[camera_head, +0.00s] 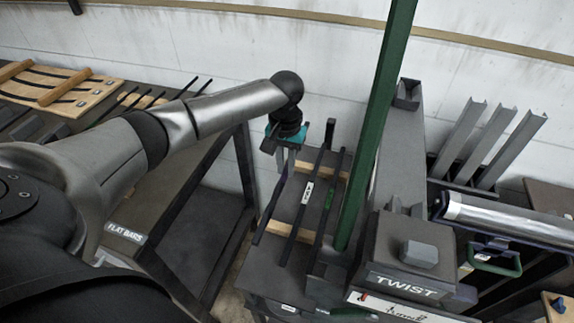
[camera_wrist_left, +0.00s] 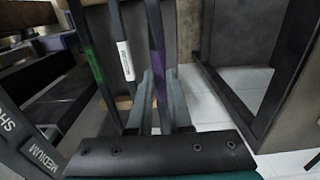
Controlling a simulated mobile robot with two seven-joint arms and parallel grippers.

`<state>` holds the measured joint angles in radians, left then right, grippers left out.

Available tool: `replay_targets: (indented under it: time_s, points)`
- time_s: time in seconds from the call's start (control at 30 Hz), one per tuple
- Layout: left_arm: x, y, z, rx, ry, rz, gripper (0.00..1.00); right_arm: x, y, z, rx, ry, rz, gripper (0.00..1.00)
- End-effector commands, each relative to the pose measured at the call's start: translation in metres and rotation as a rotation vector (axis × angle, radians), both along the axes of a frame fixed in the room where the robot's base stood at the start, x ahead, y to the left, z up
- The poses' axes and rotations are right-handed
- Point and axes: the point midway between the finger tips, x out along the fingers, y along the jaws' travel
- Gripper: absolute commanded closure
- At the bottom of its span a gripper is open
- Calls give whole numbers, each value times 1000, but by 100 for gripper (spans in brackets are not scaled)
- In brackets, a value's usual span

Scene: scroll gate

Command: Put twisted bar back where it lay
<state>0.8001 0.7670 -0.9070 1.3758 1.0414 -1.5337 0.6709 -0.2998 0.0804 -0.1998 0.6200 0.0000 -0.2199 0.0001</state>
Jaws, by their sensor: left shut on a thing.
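A dark bar with a purple band (camera_wrist_left: 157,62) runs between the fingers of my left gripper (camera_wrist_left: 160,80) in the left wrist view. In the head view my left gripper (camera_head: 290,146) is shut on this bar (camera_head: 270,208), near its far end. The bar is at the left edge of a stand with two wooden slats (camera_head: 292,232). I cannot tell whether it touches the slats. A white-tagged bar (camera_head: 306,193) and a green-tagged bar (camera_head: 329,197) lie across the slats to its right, roughly parallel to it. The twist in the held bar is too small to make out. My right gripper is not in view.
A green post (camera_head: 374,125) rises close to the right of the bars. The TWIST machine (camera_head: 402,284) stands at the lower right, with upright angle pieces (camera_head: 484,145) behind. A FLAT BARS bench (camera_head: 155,205) is on the left, under my left arm.

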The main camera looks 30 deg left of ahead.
Motion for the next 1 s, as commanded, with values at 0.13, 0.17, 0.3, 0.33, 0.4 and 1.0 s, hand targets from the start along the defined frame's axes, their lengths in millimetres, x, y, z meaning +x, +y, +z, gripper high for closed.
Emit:
replay_targets:
  time_s: [0.13, 0.17, 0.3, 0.33, 0.4, 1.0]
  points:
    - [1, 0, -11, 0, -3, 0, 100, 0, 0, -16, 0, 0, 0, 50]
    - [1, 0, -13, 0, -3, 0, 100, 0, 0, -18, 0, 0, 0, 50]
    - [1, 0, -20, 0, -3, 0, 100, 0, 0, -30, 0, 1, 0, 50]
    - [1, 0, -22, 0, -4, 0, 100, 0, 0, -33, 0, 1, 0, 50]
    - [1, 0, -26, 0, -4, 0, 100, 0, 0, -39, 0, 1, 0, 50]
    - [1, 0, -57, -1, -3, 2, 100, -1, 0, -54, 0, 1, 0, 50]
